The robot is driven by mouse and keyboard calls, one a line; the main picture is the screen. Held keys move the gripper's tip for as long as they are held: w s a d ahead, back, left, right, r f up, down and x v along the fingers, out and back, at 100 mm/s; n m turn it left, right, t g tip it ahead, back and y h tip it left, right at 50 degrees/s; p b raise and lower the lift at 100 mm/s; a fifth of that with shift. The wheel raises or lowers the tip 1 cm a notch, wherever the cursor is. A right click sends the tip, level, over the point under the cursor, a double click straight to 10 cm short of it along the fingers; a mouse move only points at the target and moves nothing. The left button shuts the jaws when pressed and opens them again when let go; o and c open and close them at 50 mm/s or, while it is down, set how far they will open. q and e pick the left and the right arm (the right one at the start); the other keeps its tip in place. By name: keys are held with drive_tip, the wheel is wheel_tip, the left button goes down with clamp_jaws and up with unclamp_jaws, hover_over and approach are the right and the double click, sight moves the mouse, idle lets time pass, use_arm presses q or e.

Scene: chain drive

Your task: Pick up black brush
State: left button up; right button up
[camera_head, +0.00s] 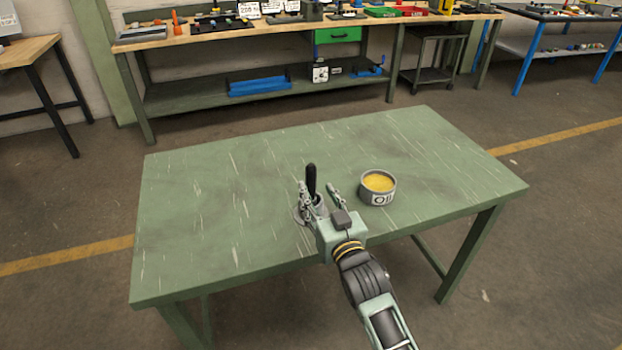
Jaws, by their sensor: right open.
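The black brush (311,181) stands upright near the middle of the green table, its dark handle pointing up. Its lower end is hidden behind my gripper and near a small grey metal thing at its foot. My right gripper (321,188) reaches in from the lower right, with its two fingers spread apart. The brush shows between the fingers, closer to the left one. I cannot tell whether either finger touches it. My left gripper is not in view.
A round grey tin (377,188) with yellow contents stands on the table (220,215) just right of my gripper. The table's left and back right are clear. A long workbench (200,36) with tools and boxes stands behind.

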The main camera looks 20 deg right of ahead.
sight(313, 181)
drive_tip(key=shift+w+d+f+p, duration=0.1)
drive_tip(key=shift+w+f+p, duration=0.05)
drive_tip(key=shift+w, duration=1.15)
drive_tip(key=shift+w+d+f+p, duration=0.1)
drive_tip(key=shift+w+p, duration=0.1)
drive_tip(key=shift+w, duration=1.1)
drive_tip(key=shift+w+f+p, duration=0.15)
drive_tip(key=shift+w, duration=1.15)
drive_tip(key=shift+c, duration=0.5)
drive_tip(key=shift+r, duration=0.1)
clamp_jaws()
